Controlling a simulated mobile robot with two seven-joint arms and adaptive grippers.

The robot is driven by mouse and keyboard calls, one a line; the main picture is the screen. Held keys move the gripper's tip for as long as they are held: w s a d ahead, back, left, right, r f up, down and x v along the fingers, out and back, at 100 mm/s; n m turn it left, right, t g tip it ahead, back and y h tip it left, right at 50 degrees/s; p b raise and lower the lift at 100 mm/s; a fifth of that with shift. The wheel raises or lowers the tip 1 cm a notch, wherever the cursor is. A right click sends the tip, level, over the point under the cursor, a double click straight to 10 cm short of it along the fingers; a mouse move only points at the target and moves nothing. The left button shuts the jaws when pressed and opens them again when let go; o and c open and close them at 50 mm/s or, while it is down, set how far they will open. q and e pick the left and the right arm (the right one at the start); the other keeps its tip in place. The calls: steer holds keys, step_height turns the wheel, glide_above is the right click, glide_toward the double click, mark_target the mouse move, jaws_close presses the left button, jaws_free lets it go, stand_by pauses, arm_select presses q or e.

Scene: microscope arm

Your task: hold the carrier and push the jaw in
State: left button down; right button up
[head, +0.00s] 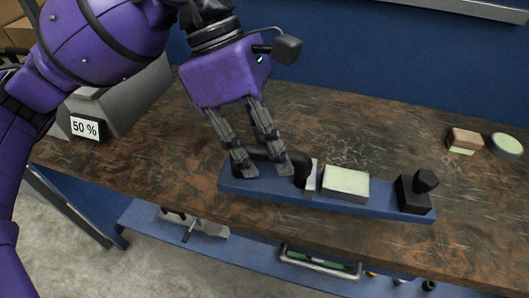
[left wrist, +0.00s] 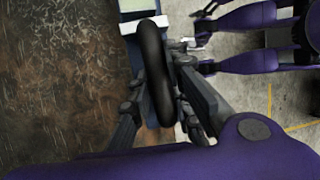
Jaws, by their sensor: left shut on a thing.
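A long blue base (head: 385,208) lies along the front of the wooden bench; I take it for the carrier. A black curved bar (head: 299,165) rises at its left part and bends down beside a thin white upright plate (head: 311,178). My left gripper (head: 265,165) reaches down from above with its fingers closed around this bar. In the left wrist view the black bar (left wrist: 152,65) runs lengthwise between the two fingers. A black block with a knob (head: 415,192) stands at the base's right end. I cannot tell for certain which part is the jaw. My right gripper is out of view.
A pale-topped block (head: 345,183) sits on the base right of the white plate. A grey wedge with a "50 %" sign (head: 88,128) stands at the bench's left. A small brown block (head: 464,139) and a round pale-topped piece (head: 507,144) lie back right. The bench middle is clear.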

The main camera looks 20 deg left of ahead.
arm_select(q)
steer(key=shift+w+a+f+b, duration=0.25)
steer(key=shift+w+f+b, duration=0.65)
steer(key=shift+w+f, duration=0.3)
steer(key=shift+w+a+f+b, duration=0.2)
steer(key=shift+w+f+b, duration=0.5)
steer(key=shift+w, duration=0.3)
steer(key=shift+w+a+f+b, duration=0.2)
steer(key=shift+w+f+b, duration=0.35)
steer(key=shift+w+f, duration=0.35)
steer(key=shift+w+a+f+b, duration=0.2)
steer(key=shift+w+f+b, duration=0.5)
steer(key=shift+w, duration=0.35)
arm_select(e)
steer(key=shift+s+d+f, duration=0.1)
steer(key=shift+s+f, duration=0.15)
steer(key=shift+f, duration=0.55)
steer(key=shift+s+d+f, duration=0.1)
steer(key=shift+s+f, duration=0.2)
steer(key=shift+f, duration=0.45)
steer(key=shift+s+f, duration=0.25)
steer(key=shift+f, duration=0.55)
arm_select(q)
steer(key=shift+f, duration=0.3)
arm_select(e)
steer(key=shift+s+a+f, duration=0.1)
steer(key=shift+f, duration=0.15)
arm_select(q)
steer(key=shift+f, duration=0.15)
